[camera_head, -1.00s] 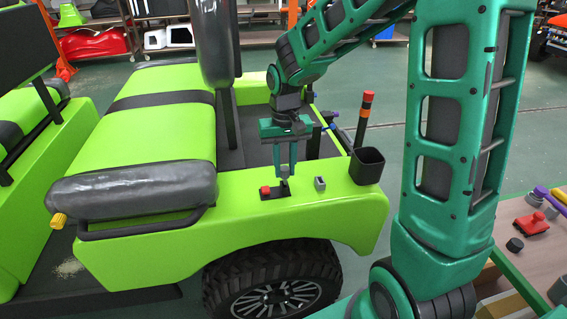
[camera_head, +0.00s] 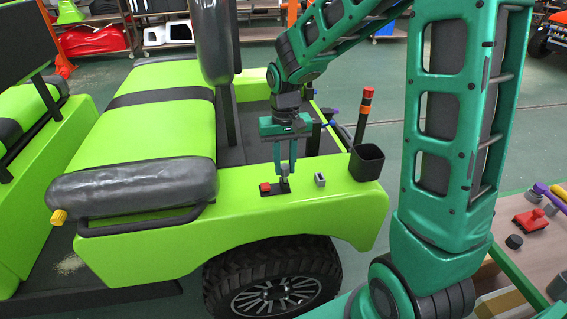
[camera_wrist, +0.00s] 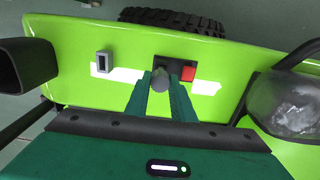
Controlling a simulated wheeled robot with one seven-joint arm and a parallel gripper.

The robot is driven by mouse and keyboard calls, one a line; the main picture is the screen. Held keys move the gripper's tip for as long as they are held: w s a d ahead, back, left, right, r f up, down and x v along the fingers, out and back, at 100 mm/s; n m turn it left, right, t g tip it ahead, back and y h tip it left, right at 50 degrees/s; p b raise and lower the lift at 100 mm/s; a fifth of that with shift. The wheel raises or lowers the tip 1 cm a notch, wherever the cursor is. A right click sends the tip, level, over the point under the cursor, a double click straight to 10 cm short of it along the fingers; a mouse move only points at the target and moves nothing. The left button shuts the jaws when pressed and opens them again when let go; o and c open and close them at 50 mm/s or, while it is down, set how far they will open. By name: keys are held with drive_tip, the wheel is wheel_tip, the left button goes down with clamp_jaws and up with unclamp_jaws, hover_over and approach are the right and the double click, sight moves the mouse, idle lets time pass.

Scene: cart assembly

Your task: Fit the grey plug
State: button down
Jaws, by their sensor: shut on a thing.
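My gripper (camera_head: 284,172) is over the green cart's side panel, its fingers pointing down. In the wrist view its fingers (camera_wrist: 160,82) are shut on a dark grey rounded piece, apparently the grey plug (camera_wrist: 160,76). The piece is at the black plate (camera_wrist: 174,64) on the panel, beside a red block (camera_wrist: 188,72). The plate (camera_head: 272,194) and red block (camera_head: 265,187) also show in the head view. The fingers hide the lower part of the piece, so I cannot tell whether it is seated. A separate light grey block with a dark face (camera_wrist: 103,62) stands apart on the panel.
A black open cup (camera_head: 367,163) stands at the panel's right end, with an orange-topped dark rod (camera_head: 363,115) near it. A grey padded armrest (camera_head: 133,187) lies to the left. A bench (camera_head: 510,260) with loose parts is at the right.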

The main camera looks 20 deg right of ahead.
drive_tip(key=shift+f, duration=1.3)
drive_tip(key=c, duration=1.4)
unclamp_jaws()
drive_tip(key=shift+c, duration=0.2)
drive_tip(key=shift+r, duration=0.15)
wheel_tip(320, 180, up, 10)
drive_tip(key=shift+r, duration=0.25)
drive_tip(key=s+d+m, duration=0.1)
drive_tip(key=s+d, duration=0.4)
drive_tip(key=s, duration=0.4)
drive_tip(key=s+d+m, duration=0.1)
drive_tip(key=s+d, duration=0.3)
drive_tip(key=s, duration=0.5)
drive_tip(key=s+d+m, duration=0.2)
drive_tip(key=s+d, duration=0.3)
drive_tip(key=s, duration=0.4)
drive_tip(key=shift+d, duration=0.35)
